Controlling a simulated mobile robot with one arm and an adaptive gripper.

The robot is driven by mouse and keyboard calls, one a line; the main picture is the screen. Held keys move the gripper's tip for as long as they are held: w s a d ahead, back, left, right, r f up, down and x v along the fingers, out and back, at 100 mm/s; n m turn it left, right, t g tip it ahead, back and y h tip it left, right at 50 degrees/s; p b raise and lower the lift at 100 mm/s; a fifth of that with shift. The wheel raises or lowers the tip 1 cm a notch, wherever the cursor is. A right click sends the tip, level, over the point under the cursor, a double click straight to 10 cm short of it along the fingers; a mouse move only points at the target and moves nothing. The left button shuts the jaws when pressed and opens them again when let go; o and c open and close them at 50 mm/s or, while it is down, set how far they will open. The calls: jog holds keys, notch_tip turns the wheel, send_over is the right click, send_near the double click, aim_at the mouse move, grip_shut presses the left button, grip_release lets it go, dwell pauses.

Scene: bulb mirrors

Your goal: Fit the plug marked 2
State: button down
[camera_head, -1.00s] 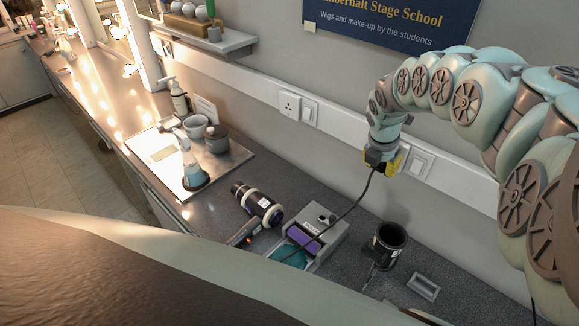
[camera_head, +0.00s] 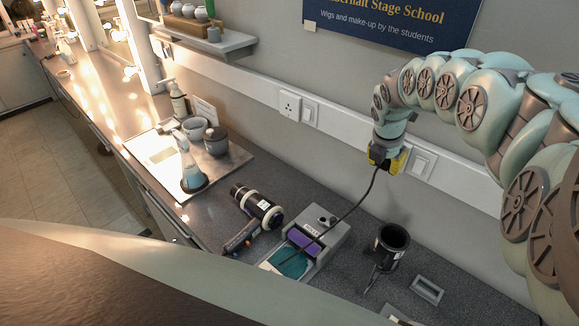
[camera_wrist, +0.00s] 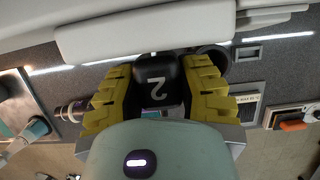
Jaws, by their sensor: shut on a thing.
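My gripper (camera_head: 386,160) is at the wall trunking, its yellow fingers shut on a black plug. In the wrist view, the plug (camera_wrist: 158,82) sits between the yellow fingers and bears a white 2. A black cord (camera_head: 352,208) runs from the gripper down to the grey box (camera_head: 327,232) with the purple panel on the counter. The wall socket position at the gripper is hidden behind it, so I cannot tell whether the plug touches the wall. A socket with a switch (camera_head: 290,104) shows further left on the trunking. A switch (camera_head: 421,164) is just right of the gripper.
A small grey recessed plate (camera_head: 426,290) lies at right. A shelf (camera_head: 214,43) juts from the wall at upper left.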

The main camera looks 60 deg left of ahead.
jog(key=shift+w+a+b, duration=0.1)
jog(key=shift+w+b, duration=0.2)
jog(key=shift+b, duration=0.05)
jog(key=shift+c, duration=0.2)
grip_release()
dwell(0.4)
dwell(0.3)
jog(key=shift+p+v, duration=2.8)
jog(key=shift+v, duration=0.3)
